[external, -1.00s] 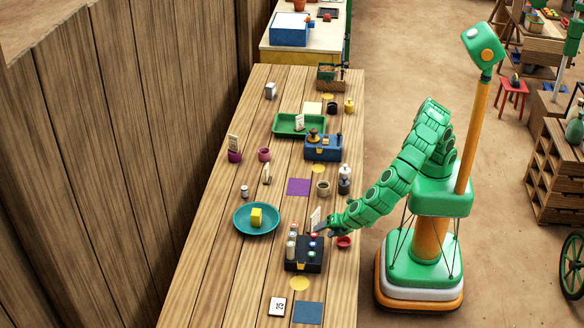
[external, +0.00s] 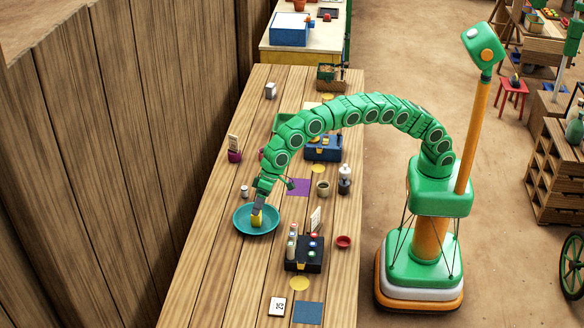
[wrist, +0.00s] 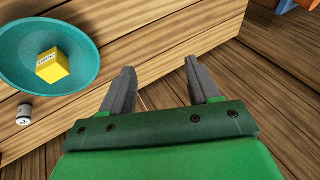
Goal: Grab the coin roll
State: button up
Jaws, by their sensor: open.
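No coin roll is clearly identifiable. Several pale upright cylinders (external: 292,242) that could be coin rolls stand at the left side of a dark tray (external: 303,267). My gripper (external: 260,203) overlaps the dish in the external view. In the wrist view my gripper (wrist: 160,76) is open and empty, with the dish and small cylinder apart from it on the left.
A yellow block (wrist: 52,65) sits in the dish. A small red bowl (external: 343,242) stands right of the dark tray. A blue box (external: 323,153) lies beneath my arm in the picture. A wooden wall runs along the left. The wooden table has bare boards at its front left.

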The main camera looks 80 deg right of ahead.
jog(key=w+d+f+m+g+y, duration=0.1)
jog(key=w+d+f+m+g, duration=0.1)
jog(key=w+d+f+m, duration=0.5)
jog(key=m+g+y, duration=0.3)
jog(key=m+y, duration=0.2)
jog(key=m, duration=0.2)
send_near(244, 188)
jog(key=a, duration=0.3)
jog(key=s+a+f, duration=0.1)
jog(key=a, duration=0.2)
jog(key=a+f, duration=0.1)
jog(key=a, duration=0.3)
jog(key=shift+s, duration=0.35)
jog(key=d, duration=0.3)
jog(key=d+f+m+y, duration=0.1)
jog(key=d, duration=0.2)
jog(key=d+m+y, duration=0.1)
jog(key=d, duration=0.2)
jog(key=shift+w+d+f+t, duration=0.1)
jog(key=shift+w+f+t, duration=0.2)
jog(key=shift+f, duration=0.1)
jog(key=shift+x, duration=1.1)
jog(key=shift+r+x, duration=0.2)
jog(key=shift+x, duration=1.1)
jog(key=shift+r+x, duration=0.15)
jog(key=shift+x, duration=1.2)
jog(key=shift+w, duration=0.15)
jog(key=shift+c, duration=0.4)
jog(key=shift+a, duration=0.2)
grip_shut()
